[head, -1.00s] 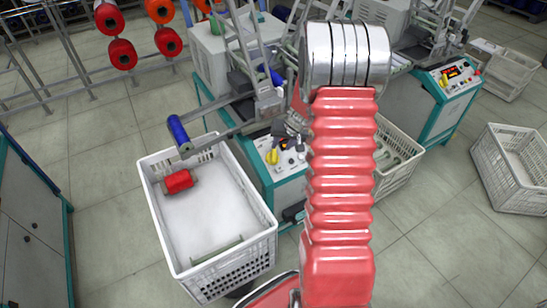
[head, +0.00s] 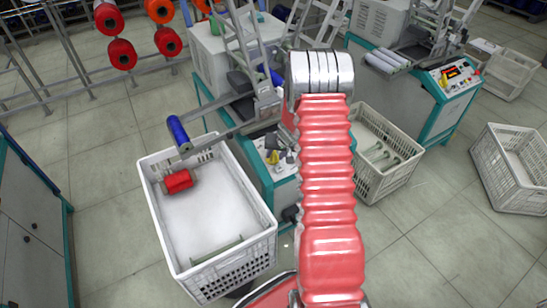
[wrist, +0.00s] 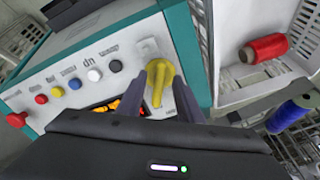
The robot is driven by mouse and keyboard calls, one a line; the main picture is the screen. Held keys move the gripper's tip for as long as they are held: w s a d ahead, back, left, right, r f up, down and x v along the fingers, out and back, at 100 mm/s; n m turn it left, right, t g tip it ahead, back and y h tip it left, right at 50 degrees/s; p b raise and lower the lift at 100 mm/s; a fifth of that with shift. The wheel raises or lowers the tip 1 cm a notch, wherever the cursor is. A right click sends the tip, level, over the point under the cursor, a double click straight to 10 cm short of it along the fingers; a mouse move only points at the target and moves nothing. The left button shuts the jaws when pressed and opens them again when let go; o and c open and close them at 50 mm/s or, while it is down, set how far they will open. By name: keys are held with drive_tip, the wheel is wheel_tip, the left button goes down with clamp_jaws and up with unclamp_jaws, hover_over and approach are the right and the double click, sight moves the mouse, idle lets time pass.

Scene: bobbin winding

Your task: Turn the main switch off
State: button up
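The main switch is a yellow rotary handle (wrist: 159,82) on a pale plate at the end of the machine's control panel (wrist: 95,70). In the wrist view its grip points down toward my gripper. My gripper (wrist: 158,95) is open, with one dark finger on each side of the handle and gaps visible between. I cannot tell how deep the fingers reach around it. In the head view the yellow handle (head: 274,157) shows small beside my gripper (head: 284,154), and my red arm hides the right part of the panel.
The panel also has red, yellow, blue, white and black buttons and a lit display (wrist: 103,107). A white crate (head: 273,225) with a red bobbin (head: 178,181) stands left of the panel. A blue bobbin (head: 179,133) sits above it. Another crate (head: 405,165) stands right of my arm.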

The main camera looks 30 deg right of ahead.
drive_tip(key=shift+x, duration=1.4)
drive_tip(key=shift+c, duration=0.4)
drive_tip(key=shift+a, duration=0.1)
clamp_jaws()
